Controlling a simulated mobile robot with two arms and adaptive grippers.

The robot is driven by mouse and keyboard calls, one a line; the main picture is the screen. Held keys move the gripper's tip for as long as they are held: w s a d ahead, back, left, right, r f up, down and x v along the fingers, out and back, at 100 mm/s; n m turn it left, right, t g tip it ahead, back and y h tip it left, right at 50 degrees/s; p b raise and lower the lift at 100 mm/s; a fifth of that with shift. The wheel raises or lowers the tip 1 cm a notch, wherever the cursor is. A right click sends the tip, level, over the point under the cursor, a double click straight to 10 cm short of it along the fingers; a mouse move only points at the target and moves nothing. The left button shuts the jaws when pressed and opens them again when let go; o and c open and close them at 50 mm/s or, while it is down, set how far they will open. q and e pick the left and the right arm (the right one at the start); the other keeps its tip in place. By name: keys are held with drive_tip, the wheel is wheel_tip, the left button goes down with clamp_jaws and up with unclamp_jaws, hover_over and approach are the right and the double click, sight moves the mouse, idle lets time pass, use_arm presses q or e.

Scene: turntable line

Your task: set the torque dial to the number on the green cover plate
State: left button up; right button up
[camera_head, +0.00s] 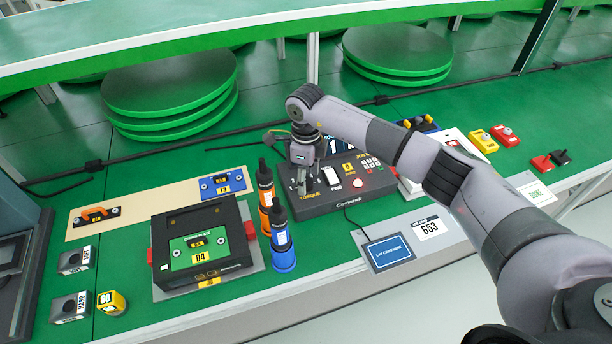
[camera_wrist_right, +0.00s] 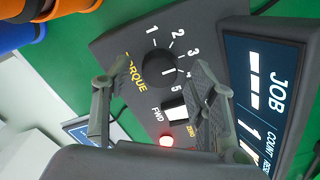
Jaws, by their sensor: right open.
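The torque dial (camera_wrist_right: 160,68) is a round black knob on the dark control box (camera_head: 345,183), with white numbers around it. A short white mark shows on the knob; I cannot tell for sure which number it points to. My right gripper (camera_head: 305,186) is above the dial, its fingers open on either side of it in the right wrist view (camera_wrist_right: 155,80). I cannot tell if they touch it; one finger hides part of the scale. The green cover plate (camera_head: 181,246) lies on a black fixture, with a yellow label that seems to read 04. My left gripper is out of view.
Orange (camera_head: 265,187) and blue (camera_head: 282,250) screwdrivers stand upright left of the control box. A blue plate (camera_head: 222,184) lies on a beige mat. The box also has a white FWD switch (camera_wrist_right: 174,110) and a red button (camera_wrist_right: 167,141) near the dial.

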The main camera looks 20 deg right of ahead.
drive_tip(key=shift+f, duration=0.5)
drive_tip(key=shift+c, duration=0.2)
drive_tip(key=c, duration=1.1)
drive_tip(key=shift+c, duration=0.2)
drive_tip(key=m+b, duration=0.1)
drive_tip(key=m, duration=0.3)
drive_tip(key=shift+m, duration=1.8)
